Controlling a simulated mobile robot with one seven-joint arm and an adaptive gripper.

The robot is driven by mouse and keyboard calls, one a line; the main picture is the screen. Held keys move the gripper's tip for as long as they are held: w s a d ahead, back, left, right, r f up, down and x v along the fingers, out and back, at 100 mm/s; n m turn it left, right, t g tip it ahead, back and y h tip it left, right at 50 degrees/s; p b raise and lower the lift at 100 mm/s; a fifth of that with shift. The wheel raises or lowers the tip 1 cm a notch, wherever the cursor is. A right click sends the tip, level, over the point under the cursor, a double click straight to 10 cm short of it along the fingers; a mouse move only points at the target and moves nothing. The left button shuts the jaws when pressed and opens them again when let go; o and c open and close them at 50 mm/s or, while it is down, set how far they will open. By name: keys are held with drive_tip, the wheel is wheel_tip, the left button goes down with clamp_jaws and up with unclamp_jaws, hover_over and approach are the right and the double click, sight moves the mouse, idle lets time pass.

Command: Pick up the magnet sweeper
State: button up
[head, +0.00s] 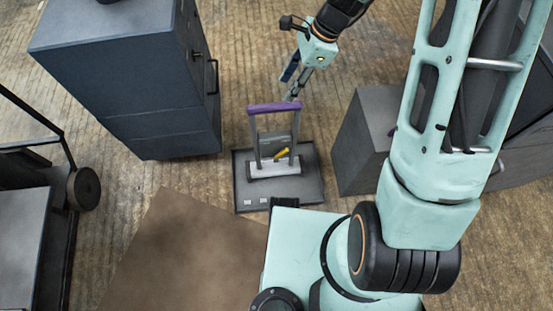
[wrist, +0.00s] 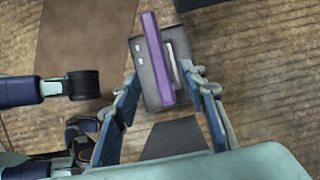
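The magnet sweeper has a purple handle (head: 274,107) on two grey uprights and a light grey base with a yellow part low on it. It stands upright on a dark flat tray (head: 312,185) on the floor. In the head view my gripper (head: 291,84) is just beyond the handle's right end, pointing down. In the wrist view my gripper (wrist: 166,84) is open, with one finger on each side of the purple handle (wrist: 157,60). Nothing is held. I cannot tell the gap in height between fingertips and handle.
A dark blue cabinet (head: 150,75) stands left of the sweeper. A grey box (head: 362,145) stands close on its right. A brown mat (head: 180,255) lies in front. A dark wheeled cart (head: 30,200) is at the far left.

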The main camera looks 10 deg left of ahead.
sight(276, 104)
drive_tip(key=b+x, duration=0.1)
drive_tip(key=x, duration=0.3)
drive_tip(key=shift+s+a+f, duration=0.15)
drive_tip(key=shift+s+f, duration=0.1)
drive_tip(key=shift+f, duration=0.1)
drive_tip(key=shift+b+x, duration=1.6)
drive_tip(key=shift+x, duration=1.4)
drive_tip(key=shift+f, duration=0.25)
drive_tip(key=shift+c, duration=0.2)
drive_tip(key=c, duration=1)
drive_tip(key=shift+w+r, duration=0.1)
clamp_jaws()
